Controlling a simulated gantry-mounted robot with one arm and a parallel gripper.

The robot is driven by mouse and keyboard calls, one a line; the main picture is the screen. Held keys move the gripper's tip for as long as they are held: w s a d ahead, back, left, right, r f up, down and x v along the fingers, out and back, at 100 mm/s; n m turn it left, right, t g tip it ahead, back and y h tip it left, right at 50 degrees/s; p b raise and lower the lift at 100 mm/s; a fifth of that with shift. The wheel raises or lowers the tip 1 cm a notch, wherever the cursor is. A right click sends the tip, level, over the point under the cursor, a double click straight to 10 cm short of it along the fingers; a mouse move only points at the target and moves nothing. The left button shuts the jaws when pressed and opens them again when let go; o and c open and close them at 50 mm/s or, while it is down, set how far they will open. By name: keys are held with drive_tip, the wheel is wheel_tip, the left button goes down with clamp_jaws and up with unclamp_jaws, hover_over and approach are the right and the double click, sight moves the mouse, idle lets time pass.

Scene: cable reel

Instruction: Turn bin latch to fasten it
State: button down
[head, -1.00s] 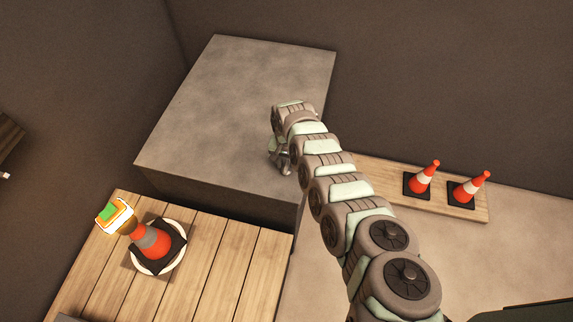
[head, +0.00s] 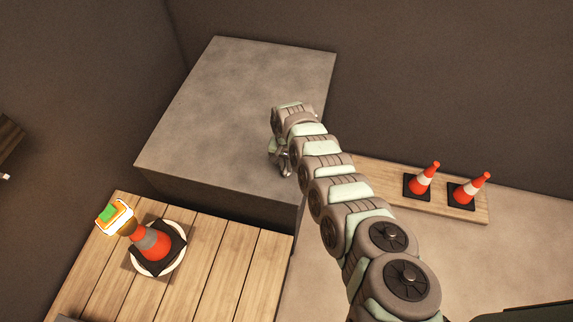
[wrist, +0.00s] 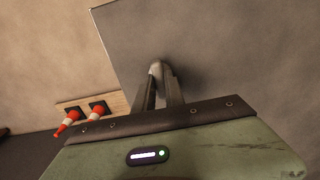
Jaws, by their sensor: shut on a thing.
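A large grey box-like bin (head: 235,95) stands at the back, with its flat top and front side in view. In the wrist view, my gripper's two fingers (wrist: 158,84) are close together against the grey face of the bin (wrist: 225,50). They are shut on a small pale rounded piece, the bin latch (wrist: 156,68). Most of the latch is hidden by the fingers, and its turn angle cannot be told.
Two cones (head: 422,180) stand on a wooden board (head: 375,178) at the right.

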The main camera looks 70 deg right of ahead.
drive_tip(key=shift+n+p, duration=0.3)
drive_tip(key=shift+n, duration=0.1)
drive_tip(key=n+p, duration=0.1)
drive_tip(key=n, duration=0.1)
drive_tip(key=shift+r+n, duration=0.15)
drive_tip(key=shift+n, duration=0.25)
drive_tip(key=n, duration=0.4)
drive_tip(key=shift+n+p, duration=0.3)
drive_tip(key=shift+p, duration=0.05)
drive_tip(key=n, duration=0.4)
drive_tip(key=shift+f+n, duration=0.2)
drive_tip(key=shift+n, duration=0.1)
drive_tip(key=n+b, duration=0.1)
drive_tip(key=n, duration=0.4)
drive_tip(key=c, duration=1.4)
unclamp_jaws()
